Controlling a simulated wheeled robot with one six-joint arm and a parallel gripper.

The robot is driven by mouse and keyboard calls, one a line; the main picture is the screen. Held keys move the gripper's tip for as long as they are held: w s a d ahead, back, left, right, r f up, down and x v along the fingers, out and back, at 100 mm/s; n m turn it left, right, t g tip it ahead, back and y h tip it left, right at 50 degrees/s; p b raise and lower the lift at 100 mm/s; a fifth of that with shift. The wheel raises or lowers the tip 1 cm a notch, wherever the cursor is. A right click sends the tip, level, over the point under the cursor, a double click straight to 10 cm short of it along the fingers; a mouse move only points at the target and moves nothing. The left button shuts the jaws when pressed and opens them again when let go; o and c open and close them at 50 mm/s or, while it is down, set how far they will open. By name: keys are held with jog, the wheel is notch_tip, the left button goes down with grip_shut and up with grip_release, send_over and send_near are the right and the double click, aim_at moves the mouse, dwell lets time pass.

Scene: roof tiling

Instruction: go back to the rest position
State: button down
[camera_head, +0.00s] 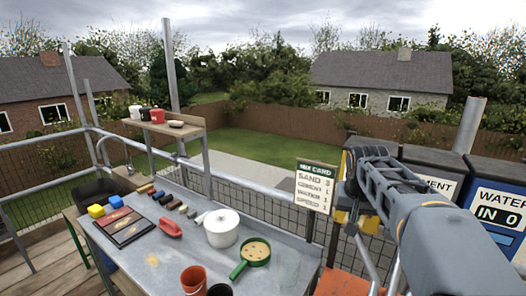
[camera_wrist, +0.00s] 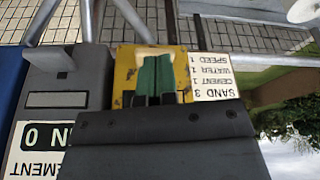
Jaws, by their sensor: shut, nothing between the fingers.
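My gripper (camera_wrist: 155,98) shows in the wrist view as two short dark fingers close together, shut with nothing held. A green piece (camera_wrist: 155,72) shows just beyond the fingers; I cannot tell what it belongs to. Behind it is a yellow bin (camera_wrist: 124,75) with a pale opening. In the head view my arm reaches in from the right, and the gripper's fingertips are hidden there. The mix card (camera_head: 314,186), listing sand, cement, water and speed, stands left of the arm; it also shows upside down in the wrist view (camera_wrist: 238,82).
The grey worktable (camera_head: 185,254) holds a white pot (camera_head: 221,229), a green-handled pan (camera_head: 256,251), a red scoop (camera_head: 170,228), a dark tray (camera_head: 124,226) and colored blocks. An orange pot (camera_head: 193,279) stands at its front. Cement (camera_head: 437,183) and water (camera_head: 497,208) bins stand at right.

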jog(key=s+a+f+n, duration=0.1)
jog(key=s+a+f, duration=0.1)
jog(key=s, duration=0.4)
jog(key=s+a+f+n+t, duration=0.1)
jog(key=s+a+f, duration=0.2)
jog(key=s+f, duration=0.1)
jog(key=s+a+f+n+y, duration=0.1)
jog(key=s+a+f, duration=0.1)
jog(key=s, duration=0.5)
jog(key=shift+s+a+f+t, duration=0.3)
jog(key=shift+f, duration=0.5)
jog(key=shift+d, duration=0.1)
